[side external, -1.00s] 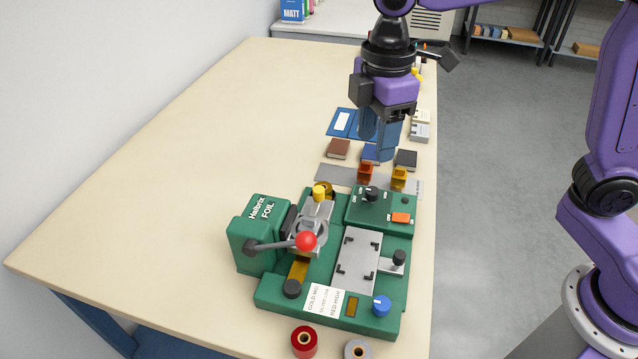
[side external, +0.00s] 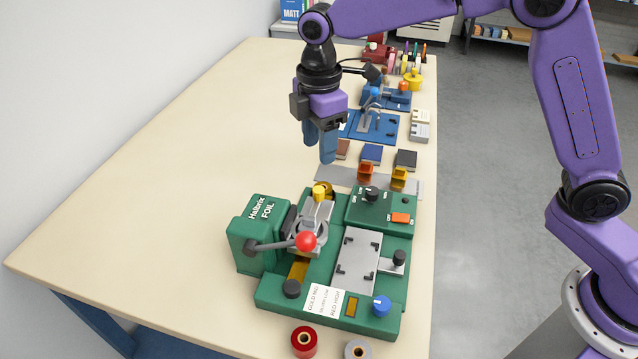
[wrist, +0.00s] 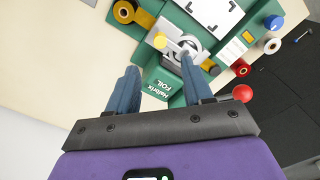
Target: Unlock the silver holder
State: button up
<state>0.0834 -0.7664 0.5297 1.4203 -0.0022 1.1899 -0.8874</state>
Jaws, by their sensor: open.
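The silver holder (side external: 316,214) sits on the green foil press (side external: 262,285), with a yellow knob (side external: 320,191) on its top. In the wrist view the silver holder (wrist: 176,49) and yellow knob (wrist: 160,41) lie beyond the fingertips. A lever with a red ball (side external: 306,241) reaches in front of the holder. My gripper (side external: 320,152) points down, open and empty, above and behind the holder, apart from it. In the wrist view its blue fingers (wrist: 159,65) are spread. Whether the holder is locked cannot be told.
Orange and yellow blocks (side external: 398,173) stand on a grey strip behind the press. Brown, blue and dark blocks (side external: 371,154) lie farther back. A red roll (side external: 304,341) and a grey roll (side external: 358,350) sit in front. The table's left side is clear.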

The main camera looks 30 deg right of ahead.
aim_at(319, 189)
notch_tip(319, 189, down, 11)
jog(key=shift+r, duration=0.15)
dwell(0.4)
grip_shut()
